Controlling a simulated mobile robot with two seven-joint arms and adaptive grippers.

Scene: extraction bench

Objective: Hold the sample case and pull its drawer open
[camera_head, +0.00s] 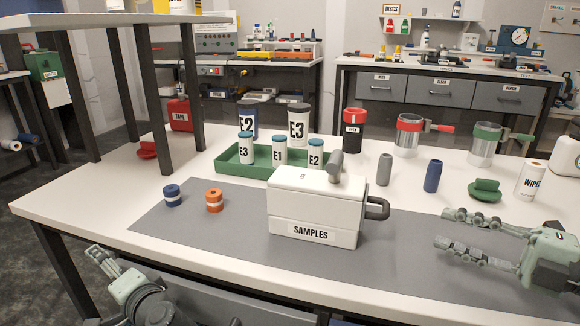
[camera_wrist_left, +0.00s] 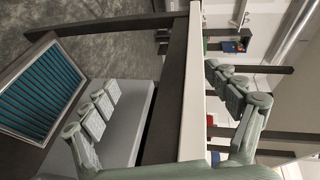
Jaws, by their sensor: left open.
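The white sample case (camera_head: 305,208), labelled SAMPLES, stands upright on the grey mat. A dark grey handle (camera_head: 377,208) sticks out from its right side, and a grey grip (camera_head: 336,166) stands on its top. A seam runs round the case above the label. No drawer opening is visible. My right gripper (camera_head: 450,230) is open and empty to the right of the handle, apart from it, with fingers pointing left. My left gripper (camera_head: 98,265) is low at the front left, by the bench's front edge, far from the case. It shows open and empty in the left wrist view (camera_wrist_left: 160,78).
A green tray (camera_head: 228,170) holding several labelled bottles stands just behind the case. The grey mat (camera_head: 410,265) is bare between case and right gripper.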

